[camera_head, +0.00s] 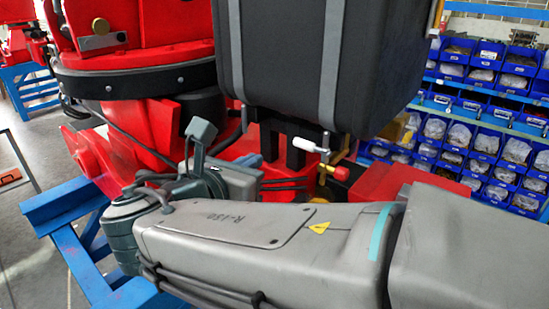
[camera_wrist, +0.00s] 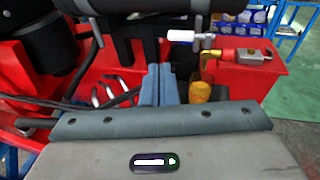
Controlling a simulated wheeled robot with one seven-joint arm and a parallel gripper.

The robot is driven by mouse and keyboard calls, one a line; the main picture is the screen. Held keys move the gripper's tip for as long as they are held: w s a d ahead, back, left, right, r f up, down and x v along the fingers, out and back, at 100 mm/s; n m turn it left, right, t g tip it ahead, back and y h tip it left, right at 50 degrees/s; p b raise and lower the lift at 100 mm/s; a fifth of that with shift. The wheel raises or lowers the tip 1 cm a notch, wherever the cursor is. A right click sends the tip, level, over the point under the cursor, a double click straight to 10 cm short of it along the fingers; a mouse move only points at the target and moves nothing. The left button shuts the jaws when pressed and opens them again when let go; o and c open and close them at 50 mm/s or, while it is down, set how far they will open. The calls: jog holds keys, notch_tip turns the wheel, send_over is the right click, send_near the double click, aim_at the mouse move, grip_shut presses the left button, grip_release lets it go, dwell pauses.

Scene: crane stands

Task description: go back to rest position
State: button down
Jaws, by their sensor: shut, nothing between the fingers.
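My gripper (camera_wrist: 160,70) shows in the wrist view as two blue-grey fingers pressed side by side, shut, with nothing between them. Its fingers point into the red crane structure, below a white-handled lever (camera_wrist: 184,36). In the head view my grey arm stretches across the lower half and its wrist hides most of the gripper. The white-handled lever (camera_head: 309,145) also shows there, just under the large black box, with a red knob (camera_head: 341,172) to its lower right. I cannot tell whether the fingers touch anything.
The black box (camera_head: 310,60) hangs close above my wrist. A red box (camera_wrist: 245,78) stands right of the fingers, and a yellow part (camera_wrist: 201,92) is just beside them. Blue stand beams (camera_head: 70,235) lie at left. Shelves of blue bins (camera_head: 480,110) stand behind at right.

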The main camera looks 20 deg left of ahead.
jog(key=w+d+f+m+g+h, duration=0.1)
jog(key=d+f+m+g+h, duration=0.1)
jog(key=d+f+m+g, duration=0.45)
jog(key=w+d+f+m+g+h, duration=0.1)
jog(key=d+f+m+g, duration=0.15)
jog(key=d+m, duration=0.75)
jog(key=s+d+f+m+g+y, duration=0.1)
jog(key=s+d+f+m+y, duration=0.1)
jog(key=s+d+f+m, duration=0.2)
jog(key=s+d+f+m+g+y, duration=0.1)
jog(key=s+d+f+m+y, duration=0.2)
jog(key=d+f+m, duration=0.3)
jog(key=s+d+m, duration=0.1)
jog(key=d+m, duration=0.4)
jog(key=m, duration=0.2)
jog(key=shift+m+g, duration=0.35)
jog(key=shift+g, duration=0.05)
jog(key=shift+d, duration=0.1)
